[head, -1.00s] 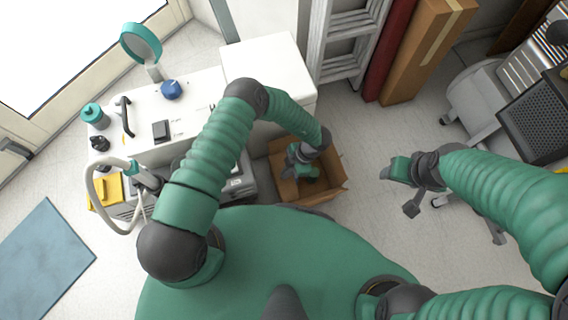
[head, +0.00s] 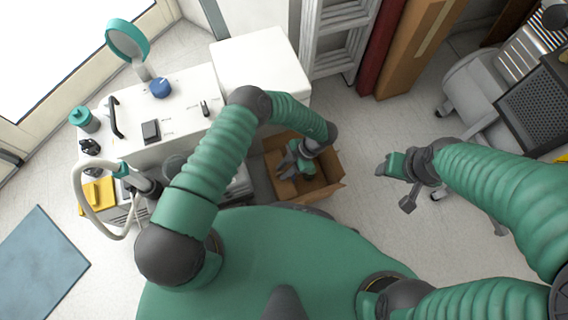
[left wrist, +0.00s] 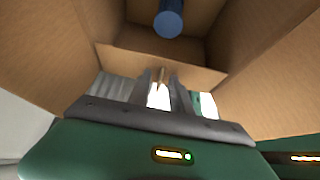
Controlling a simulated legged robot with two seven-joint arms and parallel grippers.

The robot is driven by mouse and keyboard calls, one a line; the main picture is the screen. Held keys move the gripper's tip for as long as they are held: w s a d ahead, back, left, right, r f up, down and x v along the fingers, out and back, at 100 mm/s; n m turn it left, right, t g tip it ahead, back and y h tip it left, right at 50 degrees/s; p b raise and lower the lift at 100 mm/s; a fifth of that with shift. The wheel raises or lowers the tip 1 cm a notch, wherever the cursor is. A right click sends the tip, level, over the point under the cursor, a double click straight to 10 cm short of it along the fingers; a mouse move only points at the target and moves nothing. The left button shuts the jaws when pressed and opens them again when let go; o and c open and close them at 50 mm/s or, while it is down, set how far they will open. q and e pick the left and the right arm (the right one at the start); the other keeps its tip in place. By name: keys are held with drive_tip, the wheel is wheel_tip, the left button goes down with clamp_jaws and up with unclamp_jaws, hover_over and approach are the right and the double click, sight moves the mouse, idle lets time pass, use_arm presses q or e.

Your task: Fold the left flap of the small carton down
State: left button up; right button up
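The small carton (head: 332,168) is a brown open-topped box on the floor, right of the white cabinet. A flap stands out at its right side; its left side is partly covered by my left arm. My left gripper (head: 287,163) is over the carton's opening, its fingers apart. In the left wrist view, brown carton walls (left wrist: 262,62) surround the view, and the fingers (left wrist: 161,92) show a gap with a carton edge beyond them. A blue cylinder (left wrist: 168,22) shows inside the carton. My right gripper (head: 384,168) is over bare floor right of the carton; its finger opening is unclear.
A white cabinet (head: 180,105) with bottles and a round mirror stands to the left. A ladder (head: 338,38) and tall brown boxes (head: 415,45) stand behind. A grey chair (head: 470,85) is at right.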

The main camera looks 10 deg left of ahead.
use_arm(q)
drive_tip(key=p+v, duration=0.5)
drive_tip(key=v, duration=1.1)
drive_tip(key=shift+w+d+r, duration=0.15)
drive_tip(key=shift+d+r, duration=0.05)
drive_tip(key=shift+r, duration=0.1)
